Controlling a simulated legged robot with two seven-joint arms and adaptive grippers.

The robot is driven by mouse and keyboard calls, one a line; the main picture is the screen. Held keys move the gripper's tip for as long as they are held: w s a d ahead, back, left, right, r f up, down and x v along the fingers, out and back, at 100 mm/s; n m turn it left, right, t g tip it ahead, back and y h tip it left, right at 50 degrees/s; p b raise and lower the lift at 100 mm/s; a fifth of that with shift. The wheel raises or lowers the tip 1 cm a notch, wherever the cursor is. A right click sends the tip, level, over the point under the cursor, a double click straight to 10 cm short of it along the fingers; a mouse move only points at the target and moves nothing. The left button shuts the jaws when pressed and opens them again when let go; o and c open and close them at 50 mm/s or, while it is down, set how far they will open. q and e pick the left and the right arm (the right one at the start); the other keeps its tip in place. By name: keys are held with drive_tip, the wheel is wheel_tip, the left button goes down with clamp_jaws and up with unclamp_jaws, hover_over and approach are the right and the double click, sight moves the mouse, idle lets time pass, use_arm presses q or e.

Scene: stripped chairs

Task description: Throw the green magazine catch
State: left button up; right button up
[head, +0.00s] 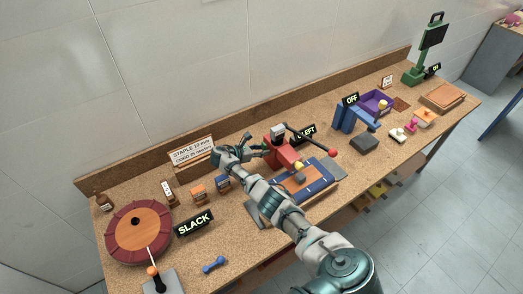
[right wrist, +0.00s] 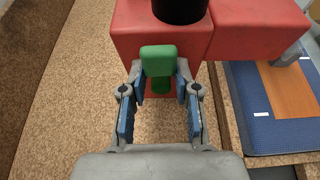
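The green magazine catch (right wrist: 158,60) is a small upright tab with a lower green part, at the near face of the red stapler body (right wrist: 150,32) in the right wrist view. The red stapler (head: 283,153) also shows in the head view, but I cannot make out the catch there. My right gripper (right wrist: 162,84) is open, with one blue-padded finger on each side of the catch. Small gaps show beside its lower part, so I see no firm grip. In the head view my right gripper (head: 250,150) is left of the stapler. My left gripper is not in view.
A blue-edged panel (head: 322,172) lies right of the stapler. A red-rimmed round drum (head: 138,232), a SLACK sign (head: 194,223) and small orange and blue boxes stand to the left. A blue device (head: 352,120) and purple tray (head: 376,101) stand to the right.

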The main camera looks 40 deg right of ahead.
sight(271, 155)
clamp_jaws()
drive_tip(key=s+m+t+p, duration=0.1)
drive_tip(key=m, duration=0.1)
drive_tip(key=s+f+m+t+h+p, duration=0.1)
drive_tip(key=m+t+p, duration=0.1)
drive_tip(key=m, duration=0.1)
drive_tip(key=s+f+m+t+h+p, duration=0.1)
drive_tip(key=m+t, duration=0.1)
drive_tip(key=m, duration=0.1)
drive_tip(key=shift+a+f+p, duration=0.15)
drive_tip(key=shift+p, duration=0.2)
drive_tip(key=shift+s+f+m+t+h+b, duration=0.15)
drive_tip(key=shift+f+m+t+h+b, duration=0.2)
drive_tip(key=shift+m+b, duration=0.8)
drive_tip(key=shift+s+f+m+t+h+b, duration=0.1)
drive_tip(key=shift+f+m+t+h+b, duration=0.2)
drive_tip(key=shift+m+b, duration=0.85)
drive_tip(key=shift+r, duration=0.1)
